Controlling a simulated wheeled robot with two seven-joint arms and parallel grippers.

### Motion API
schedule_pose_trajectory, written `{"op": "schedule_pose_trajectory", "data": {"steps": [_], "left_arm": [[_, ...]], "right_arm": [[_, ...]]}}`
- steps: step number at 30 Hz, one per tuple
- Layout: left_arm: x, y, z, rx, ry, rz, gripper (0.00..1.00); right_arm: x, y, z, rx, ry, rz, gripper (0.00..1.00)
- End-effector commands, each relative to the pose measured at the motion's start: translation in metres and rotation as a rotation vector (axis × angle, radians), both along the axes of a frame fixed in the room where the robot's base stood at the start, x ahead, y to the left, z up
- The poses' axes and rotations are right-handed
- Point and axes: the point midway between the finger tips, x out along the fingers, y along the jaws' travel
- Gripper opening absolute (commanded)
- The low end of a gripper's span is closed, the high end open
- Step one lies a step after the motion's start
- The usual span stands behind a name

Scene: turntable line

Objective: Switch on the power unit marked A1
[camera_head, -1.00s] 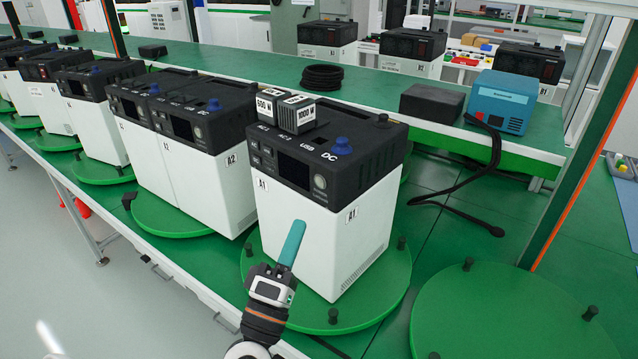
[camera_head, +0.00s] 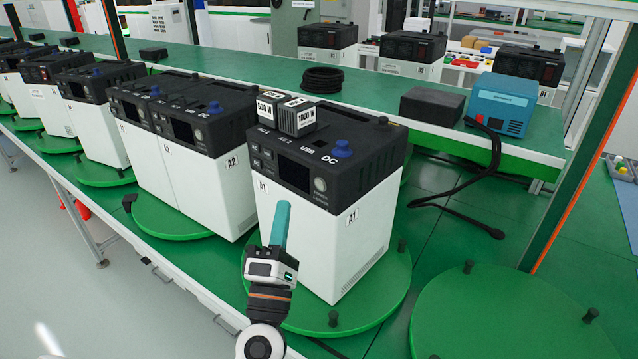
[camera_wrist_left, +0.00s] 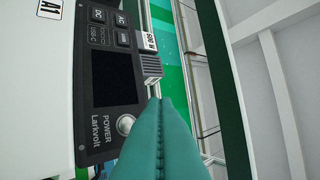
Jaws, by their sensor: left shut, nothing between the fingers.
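The power unit marked A1 (camera_head: 306,232) is a white box with a black top, standing on a green turntable disc (camera_head: 385,290). Its sloped black panel has a dark screen, several small buttons, and a round silver power button (camera_head: 320,185). In the left wrist view the button (camera_wrist_left: 125,125) sits beside the label POWER, below the dark screen. My left gripper (camera_head: 284,206) is shut and empty, its teal fingers pointing up in front of the unit's white front face, below the panel. My right gripper is not in view.
Power units marked A2 (camera_head: 205,170) stand close on the left. A black cable (camera_head: 470,185) lies to the right. An empty green disc (camera_head: 510,315) is at the right front.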

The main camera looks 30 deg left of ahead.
Motion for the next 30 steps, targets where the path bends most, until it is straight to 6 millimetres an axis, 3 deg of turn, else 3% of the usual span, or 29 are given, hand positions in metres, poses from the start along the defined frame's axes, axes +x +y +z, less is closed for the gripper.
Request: {"op": "schedule_pose_trajectory", "data": {"steps": [6,12,30], "left_arm": [[0.031,-0.007,0.001,0.000,-0.001,0.000,0.00],[0.049,-0.011,0.001,0.000,0.000,0.000,0.00],[0.055,-0.013,0.000,0.000,0.000,0.000,0.00]], "right_arm": [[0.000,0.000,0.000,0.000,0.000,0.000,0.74],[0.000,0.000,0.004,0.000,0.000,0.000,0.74],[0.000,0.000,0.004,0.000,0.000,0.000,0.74]]}}
